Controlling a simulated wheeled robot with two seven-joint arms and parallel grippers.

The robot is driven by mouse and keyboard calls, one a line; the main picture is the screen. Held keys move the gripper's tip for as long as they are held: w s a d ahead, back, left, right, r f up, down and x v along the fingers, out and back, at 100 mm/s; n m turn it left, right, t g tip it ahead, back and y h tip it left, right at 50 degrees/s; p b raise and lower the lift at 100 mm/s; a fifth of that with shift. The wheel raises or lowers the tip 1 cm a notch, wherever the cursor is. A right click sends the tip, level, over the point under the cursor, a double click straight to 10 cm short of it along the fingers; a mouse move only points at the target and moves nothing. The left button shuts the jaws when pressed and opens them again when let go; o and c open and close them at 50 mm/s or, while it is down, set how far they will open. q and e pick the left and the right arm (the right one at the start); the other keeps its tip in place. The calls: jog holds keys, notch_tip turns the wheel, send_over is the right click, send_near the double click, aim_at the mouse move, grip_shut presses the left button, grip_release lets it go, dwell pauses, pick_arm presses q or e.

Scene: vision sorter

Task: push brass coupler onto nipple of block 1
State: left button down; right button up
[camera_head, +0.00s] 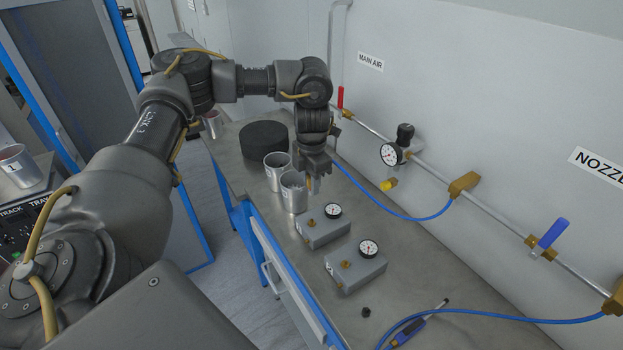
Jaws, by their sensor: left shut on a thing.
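My left gripper (313,184) points down above the bench, just behind the far grey block (322,232). It is shut on a small brass piece, which I take to be the brass coupler (310,186); the fingers mostly hide it. A blue hose (385,205) runs from behind the gripper to the wall pipe. The far block has a dial gauge and a small brass nipple (311,222), below and apart from the gripper. A second grey block (355,270) nearer me also has a gauge and brass fittings. I cannot read which is block 1. My right gripper is not in view.
Two metal cups (293,192) stand close to the gripper's left, with a black round pad (264,140) behind. A blue-handled tool (415,327), a small black piece (366,312) and another hose lie at the front. The bench's right side is mostly clear.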

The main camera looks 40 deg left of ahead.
pick_arm(q)
jog(key=b, duration=0.4)
send_over(312, 222)
jog(key=shift+w+a+f, duration=0.1)
jog(key=shift+f, duration=1.95)
jog(key=shift+a+f, duration=0.1)
jog(key=shift+f, duration=2.1)
jog(key=shift+f, duration=0.3)
jog(key=shift+f, duration=0.35)
jog(key=shift+f, duration=0.15)
jog(key=shift+f+b, duration=0.85)
jog(key=shift+f, duration=0.45)
jog(key=c, duration=1.1)
grip_release()
